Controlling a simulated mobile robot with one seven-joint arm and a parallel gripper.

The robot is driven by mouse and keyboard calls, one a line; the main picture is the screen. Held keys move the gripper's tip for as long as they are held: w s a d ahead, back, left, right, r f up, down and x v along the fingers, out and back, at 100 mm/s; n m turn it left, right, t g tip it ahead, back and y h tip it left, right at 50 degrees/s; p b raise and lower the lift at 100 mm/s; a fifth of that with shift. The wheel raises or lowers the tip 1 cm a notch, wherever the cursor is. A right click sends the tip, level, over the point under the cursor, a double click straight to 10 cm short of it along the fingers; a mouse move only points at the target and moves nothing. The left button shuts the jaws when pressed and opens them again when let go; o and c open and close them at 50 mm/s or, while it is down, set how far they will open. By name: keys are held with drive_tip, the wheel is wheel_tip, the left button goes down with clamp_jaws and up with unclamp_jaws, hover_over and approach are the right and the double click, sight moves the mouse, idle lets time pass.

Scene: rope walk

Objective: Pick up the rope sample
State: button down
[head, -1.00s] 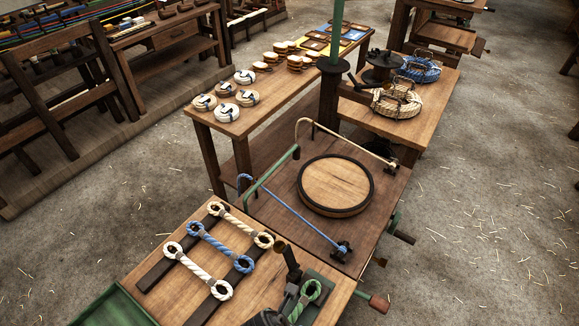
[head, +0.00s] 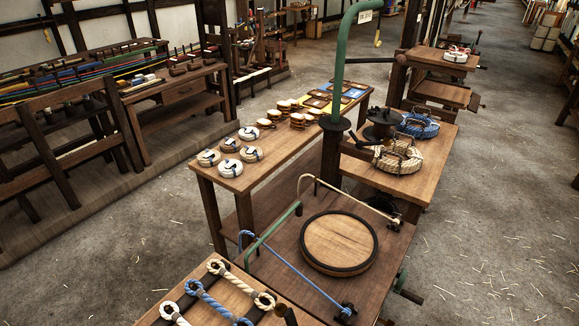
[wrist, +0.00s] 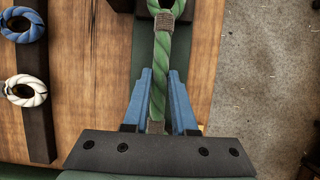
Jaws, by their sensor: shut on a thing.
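The green rope sample (wrist: 162,58) shows in the wrist view, with an eye at its top end and pale binding near both ends of its straight part. My gripper (wrist: 159,88) has its blue fingers on either side of the lower straight part and is shut on it. The sample's lower end is hidden behind my gripper. The eye lies over a dark block at the top; I cannot tell whether it touches. In the head view, the green sample and the gripper's fingers are below the picture.
White (wrist: 25,90) and blue (wrist: 22,22) rope samples lie on a dark rail at the left. In the head view, a table with a round wooden lid (head: 339,242) and rope-end arms stands beyond the bench. Coiled ropes (head: 397,155) sit further back. Floor at the right is open.

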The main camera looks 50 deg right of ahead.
wheel_tip(320, 180, up, 15)
drive_tip(key=p, duration=0.7)
idle(0.6)
drive_tip(key=shift+r, duration=0.1)
